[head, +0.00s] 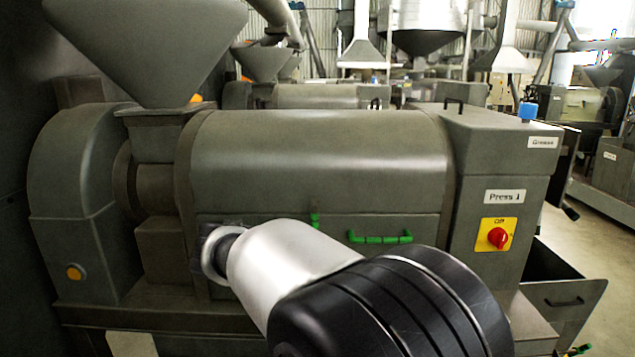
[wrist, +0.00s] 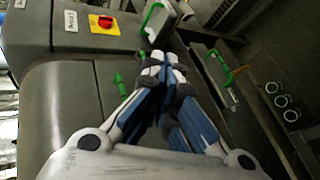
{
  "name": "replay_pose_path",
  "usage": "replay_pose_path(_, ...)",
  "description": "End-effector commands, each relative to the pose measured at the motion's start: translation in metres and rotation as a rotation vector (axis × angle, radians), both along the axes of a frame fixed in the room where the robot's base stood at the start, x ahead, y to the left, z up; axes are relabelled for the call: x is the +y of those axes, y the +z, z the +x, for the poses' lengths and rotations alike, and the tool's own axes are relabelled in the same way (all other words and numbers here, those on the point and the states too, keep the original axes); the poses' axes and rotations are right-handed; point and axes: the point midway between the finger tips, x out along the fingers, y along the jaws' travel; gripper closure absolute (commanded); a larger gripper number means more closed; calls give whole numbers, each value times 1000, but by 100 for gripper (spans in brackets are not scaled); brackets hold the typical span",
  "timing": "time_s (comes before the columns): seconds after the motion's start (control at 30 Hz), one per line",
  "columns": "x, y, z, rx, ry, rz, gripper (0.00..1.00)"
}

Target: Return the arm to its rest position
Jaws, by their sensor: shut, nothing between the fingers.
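My gripper (wrist: 162,62) shows in the wrist view with its blue and white fingers brought together at the tips and nothing between them. In the head view my arm reaches from the lower right towards the front of the grey press (head: 320,150). The gripper itself is not clearly seen there. The press body also fills the left of the wrist view (wrist: 65,100). Green handles (wrist: 152,16) and (wrist: 222,66) lie beyond the fingertips in the wrist view. I cannot tell whether the fingers touch anything.
The press has a hopper (head: 150,50), a green handle (head: 380,238), a green latch (head: 315,219) and a red switch on a yellow plate (head: 498,237). A dark bin (head: 565,300) juts out at the lower right. Floor shows at the far right. Other machines stand behind.

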Motion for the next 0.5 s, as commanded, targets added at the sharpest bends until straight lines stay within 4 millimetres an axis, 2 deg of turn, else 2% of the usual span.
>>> replay_pose_path(0.03,-24,6,-17,22,-29,66,100)
replay_pose_path(0.1,-49,6,-44,58,-60,164,100)
replay_pose_path(0.2,-76,4,-84,88,-93,310,100)
replay_pose_path(0.33,-98,-3,-139,92,-130,502,100)
replay_pose_path(0.5,-105,-19,-206,35,-163,747,100)
